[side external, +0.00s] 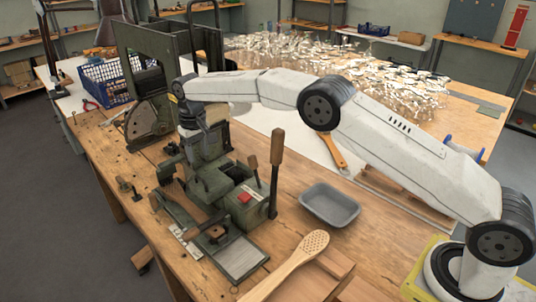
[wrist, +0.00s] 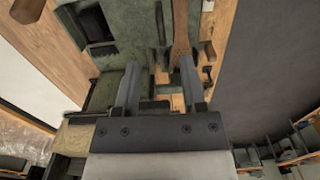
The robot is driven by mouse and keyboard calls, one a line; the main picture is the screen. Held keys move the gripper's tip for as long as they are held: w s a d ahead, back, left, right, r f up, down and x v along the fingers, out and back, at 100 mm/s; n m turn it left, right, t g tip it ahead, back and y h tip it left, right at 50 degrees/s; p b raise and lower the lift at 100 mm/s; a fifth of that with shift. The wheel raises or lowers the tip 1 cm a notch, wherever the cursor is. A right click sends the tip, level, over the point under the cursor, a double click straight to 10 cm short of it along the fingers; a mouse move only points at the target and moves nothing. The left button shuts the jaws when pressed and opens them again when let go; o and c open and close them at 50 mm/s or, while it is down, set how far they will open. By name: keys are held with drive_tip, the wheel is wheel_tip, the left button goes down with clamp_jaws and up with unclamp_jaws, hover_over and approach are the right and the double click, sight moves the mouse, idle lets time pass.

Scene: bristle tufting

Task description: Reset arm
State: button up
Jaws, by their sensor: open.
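My gripper (wrist: 160,72) is open in the wrist view, its two dark fingers apart and nothing visibly held between them. In the side external view my arm reaches left over the bench, and its wrist end is above the green tufting machine (side external: 243,210); the fingertips are hard to make out there. A brown wooden piece (wrist: 181,38) lies on the machine beyond the right finger in the wrist view. I cannot tell whether they touch. The machine has a red button and an upright lever with a wooden handle (side external: 277,146).
A perforated wooden brush body (side external: 308,250) lies at the front of the bench (side external: 115,170). A grey tray (side external: 329,207) sits right of the machine. A blue crate (side external: 104,82) and dark upright frame stand behind left. Many pale-bristled pieces (side external: 390,88) are heaped at the back.

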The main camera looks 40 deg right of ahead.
idle(0.3)
drive_tip(key=s+d+r+n+t, duration=0.1)
drive_tip(key=s+d+r, duration=0.15)
drive_tip(key=s, duration=0.35)
drive_tip(key=s+d+r, duration=0.2)
drive_tip(key=s+d, duration=0.2)
drive_tip(key=s, duration=0.2)
drive_tip(key=s+d+f, duration=0.2)
drive_tip(key=s, duration=0.9)
drive_tip(key=s+d+f+m+t, duration=0.1)
drive_tip(key=s+d+f, duration=0.2)
drive_tip(key=s, duration=0.8)
drive_tip(key=shift+s+d+f+t, duration=0.15)
drive_tip(key=shift+s+f+t, duration=0.15)
drive_tip(key=shift+s, duration=0.05)
